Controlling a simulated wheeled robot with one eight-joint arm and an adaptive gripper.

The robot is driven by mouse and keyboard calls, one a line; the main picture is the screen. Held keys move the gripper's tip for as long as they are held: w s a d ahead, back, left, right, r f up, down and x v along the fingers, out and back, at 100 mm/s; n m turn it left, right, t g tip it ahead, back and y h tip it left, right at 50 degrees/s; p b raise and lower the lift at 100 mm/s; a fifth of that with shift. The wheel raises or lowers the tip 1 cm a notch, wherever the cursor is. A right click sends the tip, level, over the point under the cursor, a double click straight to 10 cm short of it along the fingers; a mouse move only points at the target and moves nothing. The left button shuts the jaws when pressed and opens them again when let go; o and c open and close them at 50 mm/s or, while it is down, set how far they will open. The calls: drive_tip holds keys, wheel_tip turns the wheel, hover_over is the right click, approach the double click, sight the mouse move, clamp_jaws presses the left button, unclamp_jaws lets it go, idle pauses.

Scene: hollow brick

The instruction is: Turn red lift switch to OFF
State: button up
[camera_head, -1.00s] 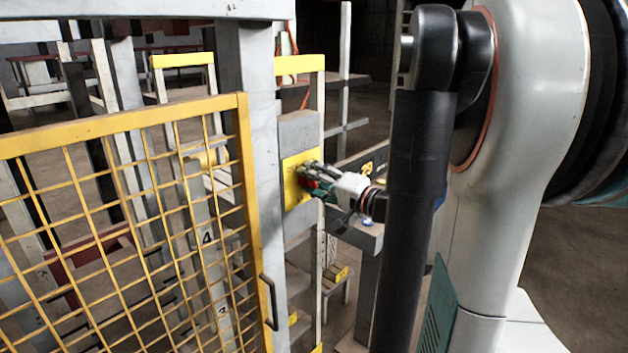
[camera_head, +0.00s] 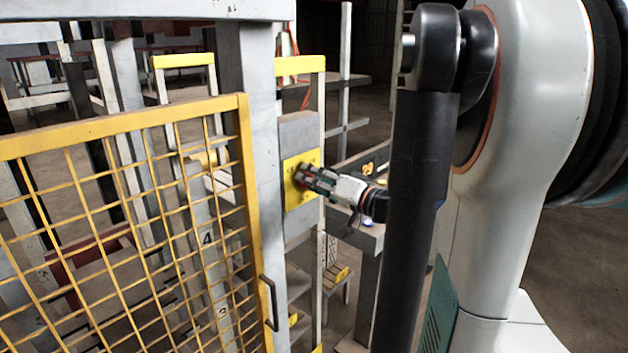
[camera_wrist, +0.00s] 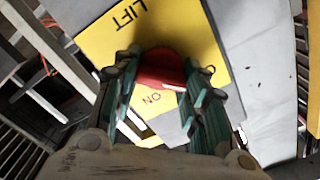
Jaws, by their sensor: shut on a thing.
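The red lift switch (camera_wrist: 158,70) sits on a yellow panel (camera_wrist: 97,40) in the wrist view. The panel bears the words LIFT and ON; no OFF label can be read. My gripper (camera_wrist: 160,88) is shut on the red switch, one green finger on each side of it. A pale mark shows on the switch's near edge. In the head view my gripper (camera_head: 306,176) touches the yellow panel (camera_head: 293,192) on the grey post, and hides the switch there.
A yellow mesh gate (camera_head: 130,215) with a dark handle stands left of the panel. A grey bench (camera_head: 366,238) lies behind my wrist. Yellow-topped frames (camera_head: 300,65) stand behind the post.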

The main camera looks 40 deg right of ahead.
drive_tip(key=shift+f, duration=0.1)
drive_tip(key=o, duration=1.1)
drive_tip(key=shift+c, duration=0.2)
drive_tip(key=s, duration=1.2)
drive_tip(key=shift+d, duration=0.45)
